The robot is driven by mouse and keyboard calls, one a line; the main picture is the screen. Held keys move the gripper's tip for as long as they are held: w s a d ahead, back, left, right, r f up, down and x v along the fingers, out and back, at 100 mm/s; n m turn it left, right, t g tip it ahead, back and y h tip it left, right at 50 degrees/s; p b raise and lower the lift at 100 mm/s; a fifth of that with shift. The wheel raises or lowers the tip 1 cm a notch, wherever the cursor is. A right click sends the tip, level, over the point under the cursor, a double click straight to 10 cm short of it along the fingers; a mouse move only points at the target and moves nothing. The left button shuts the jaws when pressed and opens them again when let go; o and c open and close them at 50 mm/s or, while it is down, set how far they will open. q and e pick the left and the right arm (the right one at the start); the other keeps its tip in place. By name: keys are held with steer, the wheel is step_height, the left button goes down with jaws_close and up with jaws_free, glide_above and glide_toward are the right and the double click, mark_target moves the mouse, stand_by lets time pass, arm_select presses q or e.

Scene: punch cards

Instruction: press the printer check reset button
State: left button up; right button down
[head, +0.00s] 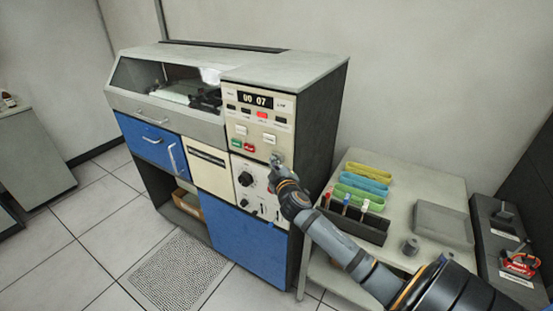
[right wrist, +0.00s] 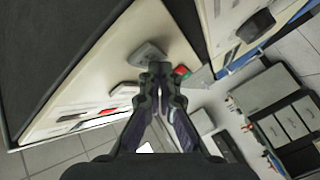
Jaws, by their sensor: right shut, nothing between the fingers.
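The printer (head: 283,70) has a cream control panel (head: 238,122) with a display reading "00 07" and a lit red lamp (head: 262,115). Below are a green button (head: 237,143), a red button (head: 249,147) and a pale button (head: 269,138). Labels are too small to read, so I cannot tell which is the check reset button. My right gripper (head: 276,158) is shut and empty at the panel's lower right, just below the pale button. In the right wrist view its fingertips (right wrist: 160,68) are close to a pale raised button (right wrist: 148,54); contact is unclear. My left gripper is out of view.
Below the panel are a black knob (head: 245,179) and switches. A table (head: 407,190) at the right holds coloured trays (head: 366,172), a dark rack (head: 352,226) and a grey tray (head: 442,222). Tiled floor lies clear at the left.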

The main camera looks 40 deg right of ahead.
steer(key=shift+w+d, duration=0.1)
steer(key=shift+d, duration=0.15)
steer(key=shift+a, duration=0.1)
stand_by(0.4)
steer(key=shift+a, duration=0.3)
steer(key=shift+s+a, duration=0.35)
steer(key=shift+a, duration=0.05)
steer(key=shift+a, duration=0.1)
steer(key=shift+s+a, duration=0.3)
steer(key=shift+a, duration=0.45)
steer(key=shift+s+a, duration=0.35)
steer(key=shift+a, duration=0.35)
steer(key=shift+s+a, duration=0.3)
steer(key=shift+a, duration=0.45)
